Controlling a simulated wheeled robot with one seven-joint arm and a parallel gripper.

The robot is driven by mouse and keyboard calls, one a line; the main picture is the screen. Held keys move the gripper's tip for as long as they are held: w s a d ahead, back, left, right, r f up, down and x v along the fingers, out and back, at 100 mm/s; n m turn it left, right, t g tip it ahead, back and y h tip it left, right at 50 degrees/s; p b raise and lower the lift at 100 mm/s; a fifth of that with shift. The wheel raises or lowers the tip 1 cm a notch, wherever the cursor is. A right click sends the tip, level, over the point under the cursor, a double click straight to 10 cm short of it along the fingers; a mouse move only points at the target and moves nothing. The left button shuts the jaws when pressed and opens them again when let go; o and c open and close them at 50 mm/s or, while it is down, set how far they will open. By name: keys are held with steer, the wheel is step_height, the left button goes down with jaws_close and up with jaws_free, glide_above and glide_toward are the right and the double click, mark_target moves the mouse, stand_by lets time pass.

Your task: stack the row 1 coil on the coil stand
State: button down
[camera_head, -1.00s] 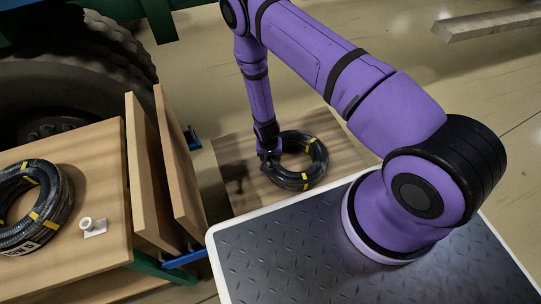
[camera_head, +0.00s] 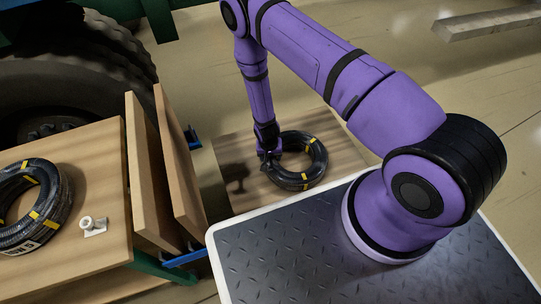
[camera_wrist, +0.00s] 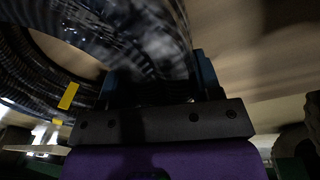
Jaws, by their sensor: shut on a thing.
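A black hose coil with yellow bands (camera_head: 318,160) is over a low wooden board in the head view. My gripper (camera_head: 268,158) is shut on the left side of its ring. In the wrist view the coil (camera_wrist: 130,35) fills the upper left, and its hose passes between the fingers of my gripper (camera_wrist: 155,80). I cannot tell whether the coil touches the board or hangs a little above it. A second black coil with yellow bands and a white label (camera_head: 62,200) lies on a wooden bench at the left. No row marks are readable, and I cannot tell which surface is the coil stand.
The low wooden board (camera_head: 240,200) lies on the floor. Two upright wooden panels (camera_head: 180,165) stand between it and the bench (camera_head: 105,160). A small white fitting (camera_head: 93,226) is on the bench. A large tyre (camera_head: 110,50) is behind. Floor at the upper right is mostly clear.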

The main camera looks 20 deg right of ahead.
steer(key=shift+f, duration=0.25)
stand_by(0.3)
steer(key=shift+c, duration=1.1)
jaws_free()
steer(key=shift+a+r, duration=0.15)
steer(key=shift+r, duration=1.6)
steer(key=shift+a+r, duration=0.15)
steer(key=shift+r, duration=1.6)
step_height(320, 180, up, 11)
steer(key=shift+a, duration=0.4)
